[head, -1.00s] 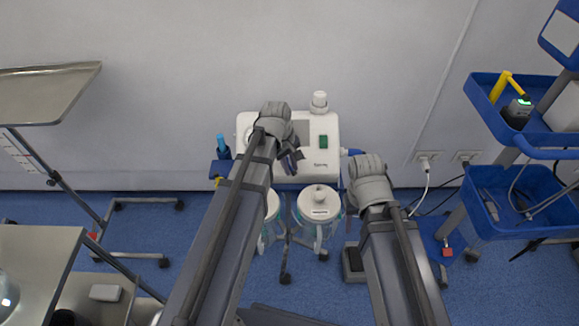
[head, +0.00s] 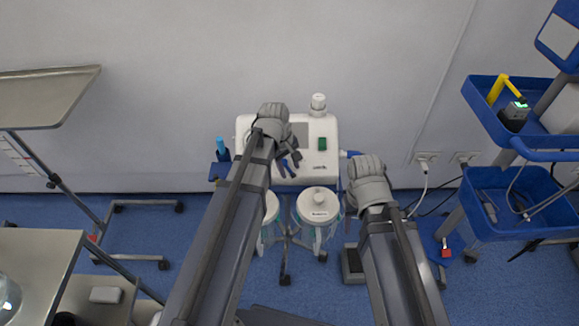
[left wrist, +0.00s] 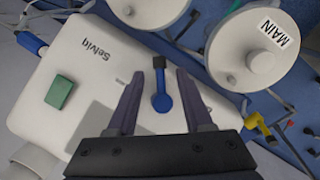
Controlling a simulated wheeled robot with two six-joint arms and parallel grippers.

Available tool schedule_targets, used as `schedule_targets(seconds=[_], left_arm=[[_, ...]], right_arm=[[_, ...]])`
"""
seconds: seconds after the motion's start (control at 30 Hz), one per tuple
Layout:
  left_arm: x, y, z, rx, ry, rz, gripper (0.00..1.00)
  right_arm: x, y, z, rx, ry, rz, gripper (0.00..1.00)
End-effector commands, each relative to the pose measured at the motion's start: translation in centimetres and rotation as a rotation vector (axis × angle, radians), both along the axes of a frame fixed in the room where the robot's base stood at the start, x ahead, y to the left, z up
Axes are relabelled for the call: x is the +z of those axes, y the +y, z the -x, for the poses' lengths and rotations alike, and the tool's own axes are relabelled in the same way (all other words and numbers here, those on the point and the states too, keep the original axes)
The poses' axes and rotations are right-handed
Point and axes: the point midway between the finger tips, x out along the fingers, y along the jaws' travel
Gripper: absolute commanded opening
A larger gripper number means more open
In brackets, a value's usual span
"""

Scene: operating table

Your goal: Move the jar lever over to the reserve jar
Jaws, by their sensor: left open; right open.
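The jar lever (left wrist: 161,100) is a small blue handle with a dark tip on the front of the white suction unit (left wrist: 108,68). My left gripper (head: 290,161) is open, with one finger on each side of the lever and visible gaps; no grip shows. The MAIN jar (left wrist: 254,49) is at upper right in the wrist view. The reserve jar (head: 319,205) is the right one in the head view. My right arm ends beside the unit; its fingers are hidden.
A green switch (left wrist: 59,92) is on the unit's front. A blue cart (head: 512,216) with trays stands at right. Steel tables (head: 40,243) stand at left. A white wall is close behind the unit. Cables hang by the wall sockets (head: 427,158).

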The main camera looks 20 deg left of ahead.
Motion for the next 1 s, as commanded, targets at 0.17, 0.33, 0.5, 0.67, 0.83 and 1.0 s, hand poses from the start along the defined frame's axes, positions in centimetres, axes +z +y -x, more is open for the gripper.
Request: schedule_targets(seconds=[0.17, 0.33, 0.5, 0.67, 0.83, 1.0], left_arm=[[2.4, 0.3, 0.2, 0.001, 0.000, 0.000, 0.51], [4.8, 0.6, 0.5, 0.002, 0.000, 0.000, 0.51], [6.6, 0.9, 0.7, 0.001, 0.000, 0.000, 0.51], [7.0, 1.0, 0.8, 0.001, 0.000, 0.000, 0.51], [6.9, 1.0, 0.8, 0.000, 0.000, 0.000, 0.51], [6.9, 1.0, 0.8, 0.000, 0.000, 0.000, 0.51]], right_arm=[[2.4, 0.0, 0.0, 0.000, 0.000, 0.000, 0.50], [4.8, 0.0, 0.0, -0.001, 0.000, 0.000, 0.50], [6.6, 0.0, 0.0, -0.001, 0.000, 0.000, 0.50], [7.0, 0.0, 0.0, -0.001, 0.000, 0.000, 0.50], [6.9, 0.0, 0.0, -0.001, 0.000, 0.000, 0.50], [6.9, 0.0, 0.0, -0.001, 0.000, 0.000, 0.50]])
